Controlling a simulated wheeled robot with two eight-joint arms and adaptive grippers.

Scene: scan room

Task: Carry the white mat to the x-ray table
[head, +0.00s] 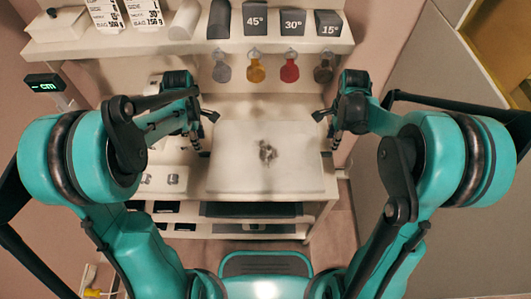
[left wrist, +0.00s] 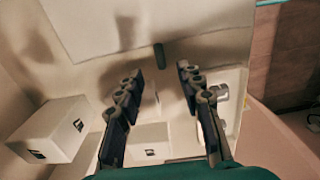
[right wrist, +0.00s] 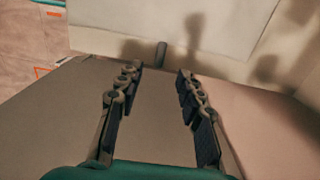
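The white mat (head: 235,172) lies flat on the white shelf unit in the middle of the head view, with a small dark mark or object near its centre. It fills the top of the left wrist view (left wrist: 130,25) and of the right wrist view (right wrist: 170,18). A short dark handle-like piece shows at its edge in each wrist view. My left gripper (head: 205,131) is open and empty beside the mat's left edge. My right gripper (head: 327,130) is open and empty beside its right edge. I cannot identify the x-ray table.
An upper shelf (head: 190,46) holds grey angle blocks, with several coloured tags hanging below. A small white box (left wrist: 50,130) is in the left wrist view. A cm display (head: 45,83) stands at the left. Lower shelves hold dark flat items. Bare floor (head: 340,225) shows at the right.

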